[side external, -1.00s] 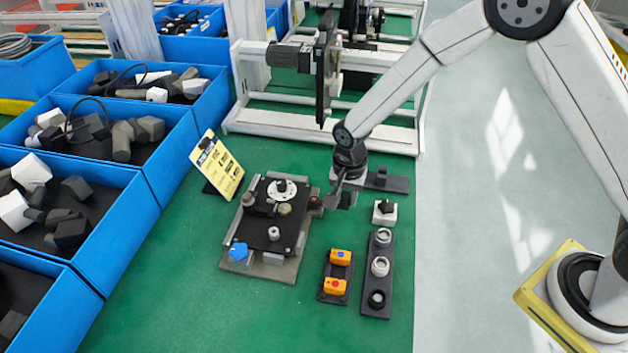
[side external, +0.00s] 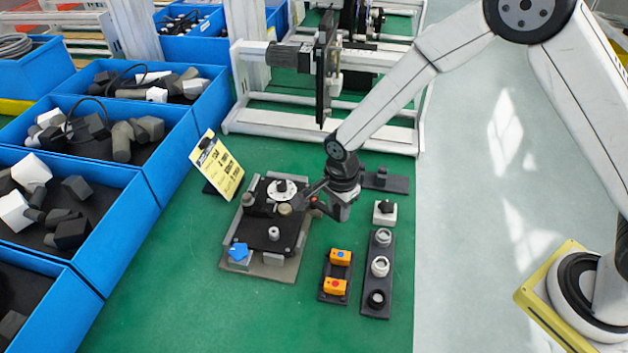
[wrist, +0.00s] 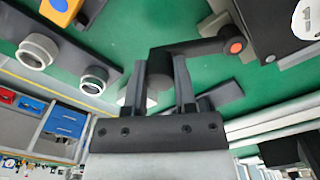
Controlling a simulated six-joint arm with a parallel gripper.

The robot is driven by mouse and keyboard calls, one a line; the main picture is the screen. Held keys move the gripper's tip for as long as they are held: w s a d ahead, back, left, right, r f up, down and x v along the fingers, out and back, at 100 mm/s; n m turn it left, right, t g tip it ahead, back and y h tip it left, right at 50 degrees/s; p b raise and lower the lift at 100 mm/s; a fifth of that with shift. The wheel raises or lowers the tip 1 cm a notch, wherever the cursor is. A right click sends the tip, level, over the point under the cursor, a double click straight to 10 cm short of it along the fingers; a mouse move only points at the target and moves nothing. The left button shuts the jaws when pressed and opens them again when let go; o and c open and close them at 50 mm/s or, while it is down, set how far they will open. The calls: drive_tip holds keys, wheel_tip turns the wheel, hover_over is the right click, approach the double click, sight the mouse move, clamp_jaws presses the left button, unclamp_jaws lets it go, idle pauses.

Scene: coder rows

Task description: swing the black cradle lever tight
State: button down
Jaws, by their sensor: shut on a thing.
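The black cradle lever (wrist: 200,47) shows in the wrist view as a dark arm with an orange-red spot at its pivot end. Its other end lies between the two fingers of my gripper (wrist: 160,66), which is shut on it. In the side view my gripper (side external: 340,211) is low, just right of the fixture. The lever's red spot (side external: 315,201) shows at the fixture's right edge; much of the lever is hidden by my wrist and fingers. The fixture (side external: 258,241) is a black plate on a grey base, with a white dial and a blue knob.
A dark strip with several round collars (side external: 377,302) and a tray of orange blocks (side external: 335,287) lie in front and right. A small white block with a black knob (side external: 384,213) stands close to my gripper. A yellow card (side external: 217,166) leans behind the fixture. Blue bins (side external: 150,180) line the left.

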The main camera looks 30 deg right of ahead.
drive_tip(key=shift+c, duration=2.1)
unclamp_jaws()
drive_tip(key=shift+r, duration=0.15)
drive_tip(key=shift+r, duration=3.75)
drive_tip(key=shift+d, duration=0.1)
drive_tip(key=s+d+r+n+t, duration=0.1)
drive_tip(key=s+d+r+n, duration=0.1)
drive_tip(key=s+d+n, duration=0.4)
drive_tip(key=s+d+r+n+t, duration=0.1)
drive_tip(key=s+d+r+n, duration=0.1)
drive_tip(key=s+d+n, duration=0.5)
drive_tip(key=d+n, duration=0.1)
drive_tip(key=n, duration=0.2)
drive_tip(key=shift+s+d+r+t, duration=0.15)
drive_tip(key=shift+d+r+t, duration=0.15)
drive_tip(key=shift+d+r, duration=0.1)
